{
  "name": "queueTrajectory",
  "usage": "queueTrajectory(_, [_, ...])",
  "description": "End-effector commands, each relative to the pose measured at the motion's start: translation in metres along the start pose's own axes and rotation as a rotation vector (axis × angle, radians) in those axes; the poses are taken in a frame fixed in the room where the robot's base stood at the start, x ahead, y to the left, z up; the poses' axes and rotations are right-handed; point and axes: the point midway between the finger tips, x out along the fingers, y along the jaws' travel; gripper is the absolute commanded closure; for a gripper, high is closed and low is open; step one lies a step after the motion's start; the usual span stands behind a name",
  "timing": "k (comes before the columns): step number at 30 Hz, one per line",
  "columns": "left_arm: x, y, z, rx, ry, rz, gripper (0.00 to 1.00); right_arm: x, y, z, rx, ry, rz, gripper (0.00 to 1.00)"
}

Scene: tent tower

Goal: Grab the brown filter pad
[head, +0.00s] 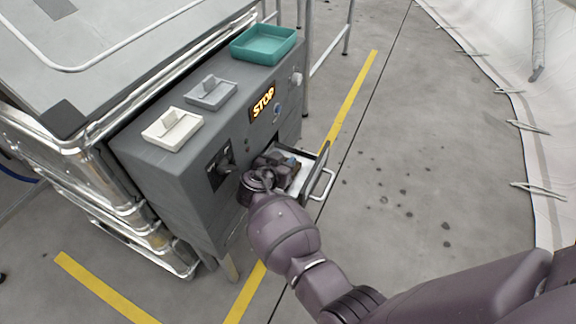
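My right arm comes in from the lower right, and my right gripper (289,164) is at the open drawer (322,172) of the grey cabinet (185,185). The gripper covers much of the drawer's inside. Its fingers are dark and small here, so I cannot tell whether they are open or shut, or hold anything. I cannot make out a brown filter pad; the gripper may hide it. My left gripper is not in view.
The front has a lit STOP sign (262,102). The floor to the right is clear up to a white tent wall (554,120).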

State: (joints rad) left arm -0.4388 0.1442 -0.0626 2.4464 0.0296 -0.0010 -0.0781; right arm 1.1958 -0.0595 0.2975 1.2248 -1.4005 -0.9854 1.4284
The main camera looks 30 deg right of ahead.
Motion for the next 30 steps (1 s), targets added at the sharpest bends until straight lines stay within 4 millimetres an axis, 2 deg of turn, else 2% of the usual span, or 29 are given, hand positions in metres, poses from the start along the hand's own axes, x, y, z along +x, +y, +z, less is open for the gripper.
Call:
queueTrajectory(13, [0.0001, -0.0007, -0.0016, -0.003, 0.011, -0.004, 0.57, -0.0021, -0.0023, 0.0025, 0.000, 0.000, 0.000, 0.62])
queueTrajectory(21, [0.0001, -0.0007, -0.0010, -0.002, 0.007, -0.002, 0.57, -0.0019, -0.0021, 0.0027, 0.000, 0.000, 0.000, 1.00])
queueTrajectory(30, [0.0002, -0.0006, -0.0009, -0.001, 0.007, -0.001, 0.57, -0.0018, -0.0020, 0.0024, 0.000, 0.000, 0.000, 1.00])
